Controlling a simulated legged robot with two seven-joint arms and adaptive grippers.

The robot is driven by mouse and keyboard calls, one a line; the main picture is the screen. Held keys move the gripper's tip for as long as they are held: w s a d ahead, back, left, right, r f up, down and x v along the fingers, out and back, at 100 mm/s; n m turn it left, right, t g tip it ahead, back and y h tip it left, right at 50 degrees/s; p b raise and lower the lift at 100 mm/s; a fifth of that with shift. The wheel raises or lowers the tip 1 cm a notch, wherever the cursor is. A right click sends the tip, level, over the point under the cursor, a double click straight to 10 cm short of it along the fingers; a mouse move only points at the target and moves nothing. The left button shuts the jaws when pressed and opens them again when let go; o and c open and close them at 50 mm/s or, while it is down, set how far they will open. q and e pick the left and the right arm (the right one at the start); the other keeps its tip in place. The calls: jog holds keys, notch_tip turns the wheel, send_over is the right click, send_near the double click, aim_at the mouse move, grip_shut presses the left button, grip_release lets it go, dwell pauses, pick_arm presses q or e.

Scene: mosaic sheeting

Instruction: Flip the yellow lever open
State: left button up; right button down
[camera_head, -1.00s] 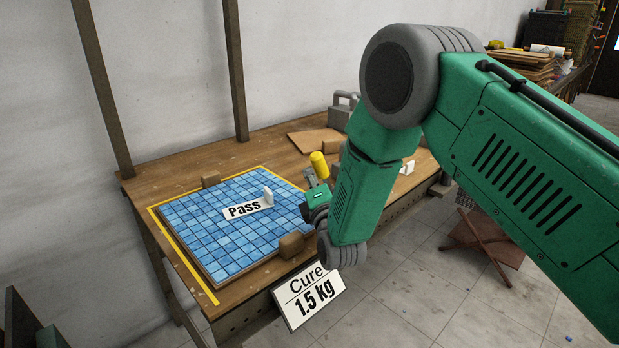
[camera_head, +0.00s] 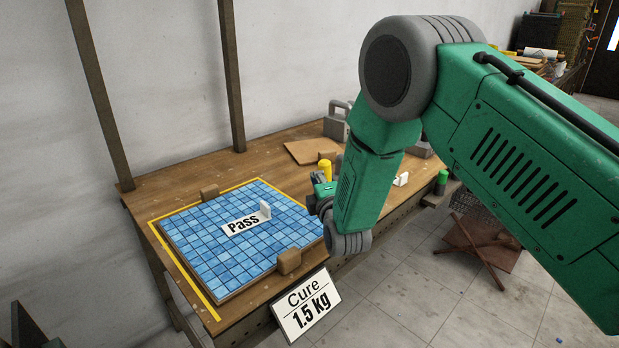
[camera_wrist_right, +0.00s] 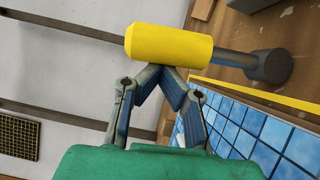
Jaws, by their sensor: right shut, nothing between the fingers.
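The yellow lever (camera_head: 325,168) stands near the back right corner of the blue mosaic sheet, partly hidden by my right arm. In the right wrist view its yellow grip (camera_wrist_right: 168,43) lies across the top, joined by a grey bar to a dark round pivot (camera_wrist_right: 272,66). My right gripper (camera_wrist_right: 166,70) is shut and empty. Its fingertips are just below the yellow grip, touching it or very close; I cannot tell which. In the head view the right gripper (camera_head: 318,182) is small and partly hidden beside the lever. My left gripper is out of view.
The mosaic sheet (camera_head: 215,255) lies inside a yellow border on the wooden bench, with a "Pass" tag (camera_head: 243,223) on it. Brown blocks (camera_head: 289,261) sit at its edges. A "Cure 1.5 Kg" sign (camera_head: 306,304) hangs in front. A green cylinder (camera_head: 441,182) stands at the right end.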

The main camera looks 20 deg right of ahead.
aim_at(330, 169)
jog(key=shift+w+d+r+m+g+p, duration=0.15)
jog(key=shift+d+r+m+g+p, duration=0.15)
jog(key=shift+d+m+p, duration=0.15)
jog(key=shift+w+d+r+m+g+p, duration=0.15)
jog(key=shift+d+r+m+g+p, duration=0.15)
jog(key=shift+d, duration=0.2)
jog(key=shift+w+d+m+p, duration=0.25)
jog(key=shift+d+m+p, duration=0.2)
jog(key=shift+d+m, duration=0.25)
jog(key=shift+w+d+f+m+g+y, duration=0.1)
jog(key=shift+w+d+m+g+y, duration=0.15)
jog(key=shift+d+m+g, duration=0.35)
jog(key=shift+w+d+f, duration=0.15)
jog(key=shift+d, duration=0.5)
jog(key=shift+p, duration=0.3)
